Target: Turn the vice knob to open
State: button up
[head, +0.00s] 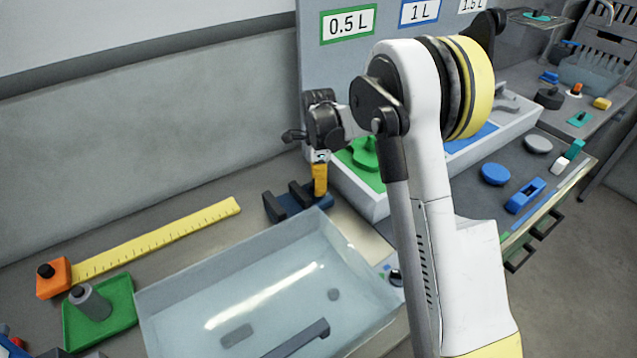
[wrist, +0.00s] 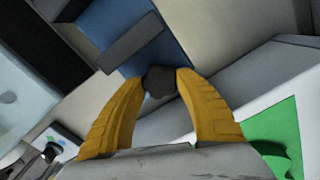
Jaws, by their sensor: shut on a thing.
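The vice (head: 297,201) is a small blue base with dark jaws on the bench, behind the clear basin. Its blue base (wrist: 156,50) and a dark jaw (wrist: 132,42) also show in the wrist view. The dark vice knob (wrist: 159,82) sits between the tips of the two yellow fingers of my gripper (wrist: 160,88). My gripper (head: 319,180) points down at the right end of the vice in the head view and is shut on the knob. In the head view the fingers hide the knob.
A clear basin (head: 180,285) stands in front of the vice. A yellow ruler (head: 150,240) lies to the left. A white tray (head: 372,205) with a green section stands close on the right, under labels. My arm hides part of the bench.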

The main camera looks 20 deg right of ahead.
jog(key=n, duration=0.3)
jog(key=shift+n, duration=0.4)
jog(key=n, duration=0.4)
jog(key=shift+n, duration=0.3)
jog(key=n, duration=0.4)
jog(key=shift+w+n+p, duration=0.1)
jog(key=shift+n+p, duration=0.2)
jog(key=shift+f+n, duration=0.1)
jog(key=shift+n, duration=1.3)
jog(key=shift+a, duration=0.1)
jog(key=o, duration=1.2)
jog(key=shift+a, duration=0.15)
